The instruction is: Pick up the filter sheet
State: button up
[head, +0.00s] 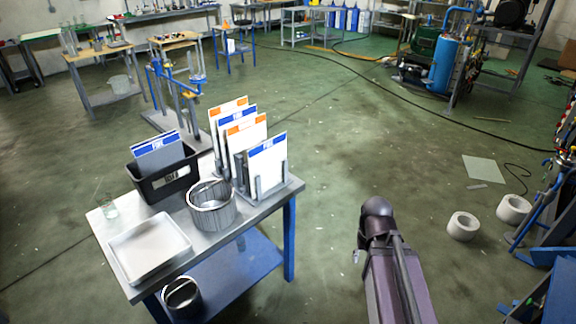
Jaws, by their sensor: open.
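Several upright filter sheets stand in a grey rack (279,190) at the right end of a steel-topped table. They are white with coloured top bands. The front filter sheet (266,165) has a blue band, and another behind it (246,142) has an orange band. A black bin (165,183) with a white label, left of the rack, holds grey sheets (160,155) with blue bands. My arm rises at the bottom right of the table, apart from it and from the sheets. My gripper cannot be made out in this view.
A blue stand (183,100) is behind. Open floor (350,130) lies right of the table; white rolls (463,226) sit farther right.

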aim_at(266, 160)
jog(key=z, duration=0.55)
jog(key=k, duration=0.55)
jog(key=u, duration=1.05)
jog(key=i, duration=1.05)
jog(key=z, duration=0.05)
